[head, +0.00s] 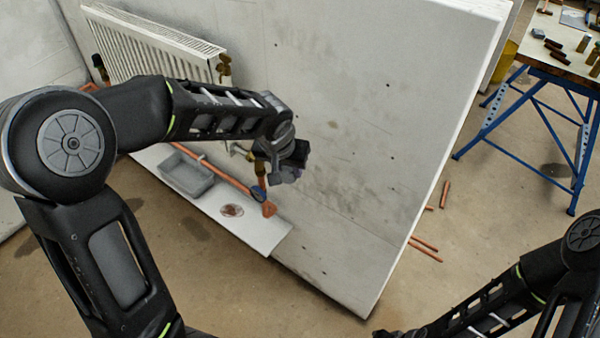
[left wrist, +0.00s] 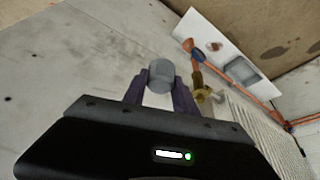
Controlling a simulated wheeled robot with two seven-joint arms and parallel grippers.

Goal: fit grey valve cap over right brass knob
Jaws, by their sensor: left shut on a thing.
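A grey cylindrical valve cap (left wrist: 160,72) is between the fingers of my left gripper (left wrist: 160,95), which is shut on it. A brass valve (left wrist: 203,93) is on the wall side, to the right of the cap and apart from it in the left wrist view. In the head view my left gripper (head: 287,170) is dark and close to the wall, and the cap cannot be made out there. Brass parts (head: 240,150) show just left of it, partly hidden. Another brass fitting (head: 224,68) is at the radiator's upper right corner. My right gripper (head: 388,333) is barely in frame at the bottom edge.
A white radiator (head: 150,45) hangs on the grey wall panel (head: 345,110), partly behind my left arm. Below, a white board (head: 255,228) holds a grey tray (head: 186,174); a copper pipe (head: 225,172) runs above it. A blue-legged workbench (head: 545,100) stands at right.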

